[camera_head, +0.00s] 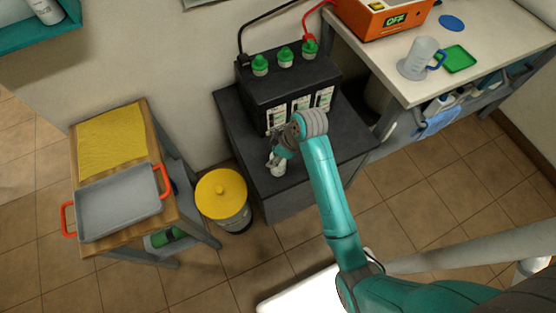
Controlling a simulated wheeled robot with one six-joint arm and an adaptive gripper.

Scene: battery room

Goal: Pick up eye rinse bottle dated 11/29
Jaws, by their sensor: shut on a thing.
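My gripper (277,160) is above the dark grey stand, just in front of the black battery, with my teal arm reaching in from the lower right. It is shut on a small whitish thing, which looks like a bottle (279,171). Its fingers and the wrist partly hide it, and no date on it can be read. Another whitish bottle (47,12) stands in the teal wall shelf (40,40) at the top left, cut by the picture edge. Its date cannot be read either.
The black battery (262,85) with green caps stands on the dark stand (335,172). Left are a yellow-lidded bin (222,190) and a wooden cart (158,150) with a grey tray (118,200). A workbench (400,85) at right holds an orange charger (375,18) and a jug (418,58).

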